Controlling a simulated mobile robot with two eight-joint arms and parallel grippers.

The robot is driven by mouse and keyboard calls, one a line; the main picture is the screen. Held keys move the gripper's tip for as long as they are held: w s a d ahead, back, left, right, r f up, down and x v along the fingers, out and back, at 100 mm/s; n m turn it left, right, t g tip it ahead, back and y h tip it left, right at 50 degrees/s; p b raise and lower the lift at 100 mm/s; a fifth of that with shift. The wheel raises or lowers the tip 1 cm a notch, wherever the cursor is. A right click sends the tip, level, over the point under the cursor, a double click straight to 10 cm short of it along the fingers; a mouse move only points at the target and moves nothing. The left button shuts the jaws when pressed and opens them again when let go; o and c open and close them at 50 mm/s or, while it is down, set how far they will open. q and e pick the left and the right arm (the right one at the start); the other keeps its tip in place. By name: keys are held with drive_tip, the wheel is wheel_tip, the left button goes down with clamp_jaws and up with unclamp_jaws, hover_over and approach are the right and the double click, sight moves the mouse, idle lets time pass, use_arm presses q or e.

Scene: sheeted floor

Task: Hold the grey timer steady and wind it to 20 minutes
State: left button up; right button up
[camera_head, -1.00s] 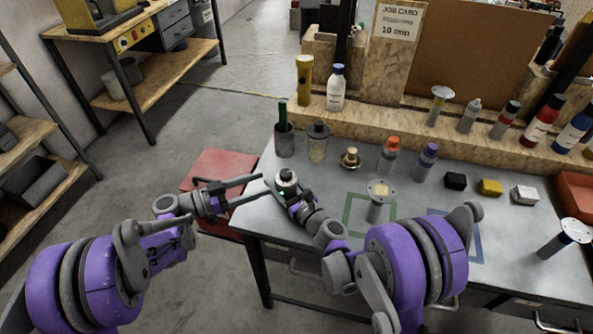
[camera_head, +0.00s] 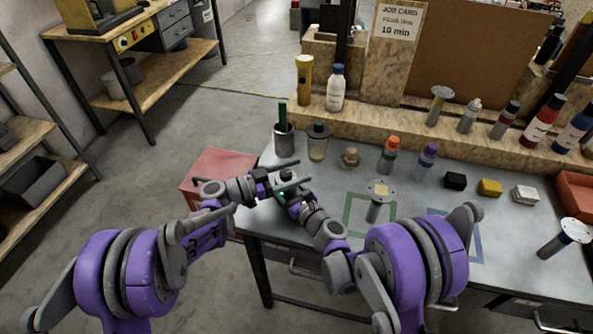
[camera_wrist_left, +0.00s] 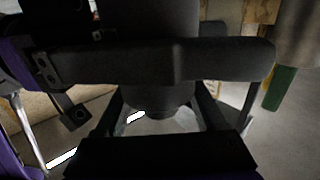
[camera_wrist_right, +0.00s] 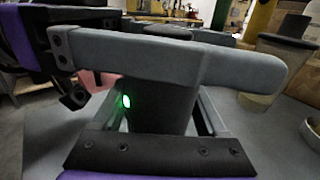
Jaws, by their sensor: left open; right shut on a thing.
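The grey timer (camera_head: 287,174) is at the near left part of the bench, small and partly covered by my grippers. My right gripper (camera_head: 284,187) is shut on it from the near right. In the right wrist view the dark timer body (camera_wrist_right: 160,108) is between the fingers, with a green light on it. My left gripper (camera_head: 298,173) has come in from the left and is open, its fingers on either side of the timer's top. In the left wrist view a dark round part (camera_wrist_left: 160,85) is between the fingers; contact and the dial setting cannot be read.
A cup with a green item (camera_head: 284,140), a lidded jar (camera_head: 318,143) and a brass-coloured piece (camera_head: 350,157) stand behind the timer. A job card (camera_head: 398,22) reads 10 min.

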use_arm(q)
drive_tip(key=shift+d, duration=0.2)
drive_tip(key=shift+c, duration=0.4)
clamp_jaws()
drive_tip(key=shift+m+g, duration=0.3)
drive_tip(key=shift+g, duration=0.1)
drive_tip(key=m+g, duration=0.1)
drive_tip(key=g, duration=0.1)
drive_tip(key=m+g, duration=0.1)
drive_tip(key=g, duration=0.1)
drive_tip(key=s+m+g+h, duration=0.1)
drive_tip(key=g, duration=0.1)
drive_tip(key=shift+d+m, duration=0.1)
drive_tip(key=shift+m, duration=0.3)
drive_tip(key=m+g, duration=0.2)
drive_tip(key=g, duration=0.1)
drive_tip(key=s+m+g+y, duration=0.1)
drive_tip(key=m+g, duration=0.1)
drive_tip(key=g, duration=0.2)
drive_tip(key=shift+s+m, duration=0.15)
drive_tip(key=shift+m, duration=0.15)
drive_tip(key=shift+s+y, duration=0.1)
drive_tip(key=shift+y, duration=0.2)
drive_tip(key=shift+o, duration=0.4)
unclamp_jaws()
